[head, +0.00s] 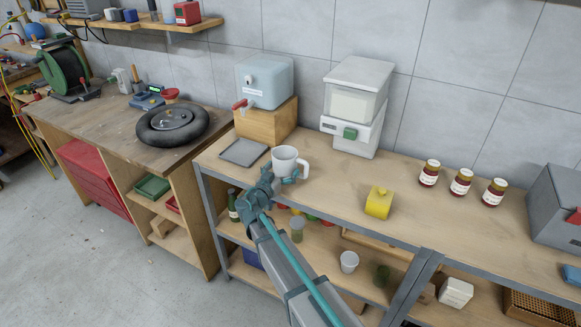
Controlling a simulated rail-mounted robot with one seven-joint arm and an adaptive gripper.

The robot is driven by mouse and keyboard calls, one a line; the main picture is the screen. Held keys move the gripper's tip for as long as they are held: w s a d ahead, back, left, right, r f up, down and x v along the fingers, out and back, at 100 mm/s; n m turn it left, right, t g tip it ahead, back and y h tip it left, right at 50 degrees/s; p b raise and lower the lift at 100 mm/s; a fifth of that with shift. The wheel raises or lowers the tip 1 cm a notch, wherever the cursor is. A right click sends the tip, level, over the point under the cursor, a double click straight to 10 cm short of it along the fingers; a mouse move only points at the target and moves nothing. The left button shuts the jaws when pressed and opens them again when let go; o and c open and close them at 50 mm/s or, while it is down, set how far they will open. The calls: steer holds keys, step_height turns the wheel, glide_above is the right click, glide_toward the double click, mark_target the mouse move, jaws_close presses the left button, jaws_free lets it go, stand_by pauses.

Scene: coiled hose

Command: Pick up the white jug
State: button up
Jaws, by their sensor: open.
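The white jug (284,158) stands upright near the front edge of the wooden bench top (335,190), with its handle toward the right. My gripper (284,175) is at the front of the jug, open, with its teal fingers close to the jug's lower part and handle side. The arm comes in from the lower right and hides a little of the jug's base. I cannot tell whether the fingers touch the jug.
A grey tray (243,152) lies left of the jug. A wooden block (268,124) bearing a pale-blue water container (265,80) stands behind it. A white dispenser (354,110) is behind right. A yellow cylinder (379,203) lies to the right, with clear bench between.

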steer(key=c, duration=1)
steer(key=shift+o, duration=0.2)
steer(key=shift+r, duration=0.2)
